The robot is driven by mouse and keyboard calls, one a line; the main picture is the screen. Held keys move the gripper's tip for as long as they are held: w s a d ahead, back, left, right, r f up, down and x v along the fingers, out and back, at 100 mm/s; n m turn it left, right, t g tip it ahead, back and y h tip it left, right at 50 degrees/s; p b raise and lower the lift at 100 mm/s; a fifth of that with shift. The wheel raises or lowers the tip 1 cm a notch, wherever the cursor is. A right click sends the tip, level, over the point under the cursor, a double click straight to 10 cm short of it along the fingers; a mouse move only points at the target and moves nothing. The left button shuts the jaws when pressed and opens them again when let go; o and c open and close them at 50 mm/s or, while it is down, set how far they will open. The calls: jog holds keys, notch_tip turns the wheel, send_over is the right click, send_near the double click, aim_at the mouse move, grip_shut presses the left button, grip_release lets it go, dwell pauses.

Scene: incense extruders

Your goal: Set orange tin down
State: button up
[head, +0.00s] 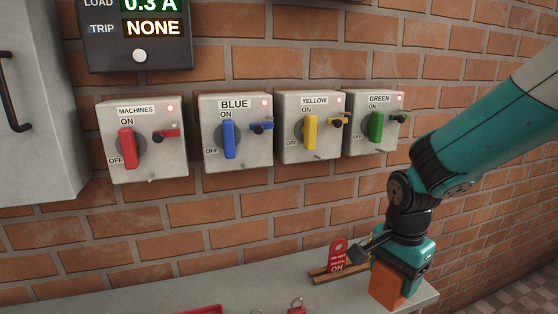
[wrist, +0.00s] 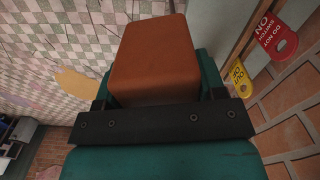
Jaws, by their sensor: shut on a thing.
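The orange tin (head: 387,286) is a block-shaped, orange-brown thing at the right end of the grey shelf (head: 345,290) in the head view. My gripper (head: 400,262) points down and is shut on the tin from above. In the wrist view the tin (wrist: 155,58) fills the space beyond the dark gripper bar (wrist: 160,124). The tin looks upright. Its base is close to the shelf top, but I cannot tell whether it touches.
A red tag (head: 338,255) stands in a wooden rack (head: 325,274) left of my gripper. A red padlock (head: 297,309) and a red tray edge (head: 203,310) show at the bottom. Several switch boxes, including the green one (head: 375,122), hang on the brick wall.

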jog(key=w+d+f+n, duration=0.2)
jog(key=d+f+n, duration=0.6)
jog(key=f+n, duration=0.4)
jog(key=s+f, duration=0.3)
jog(key=f, duration=0.3)
jog(key=shift+s, duration=0.4)
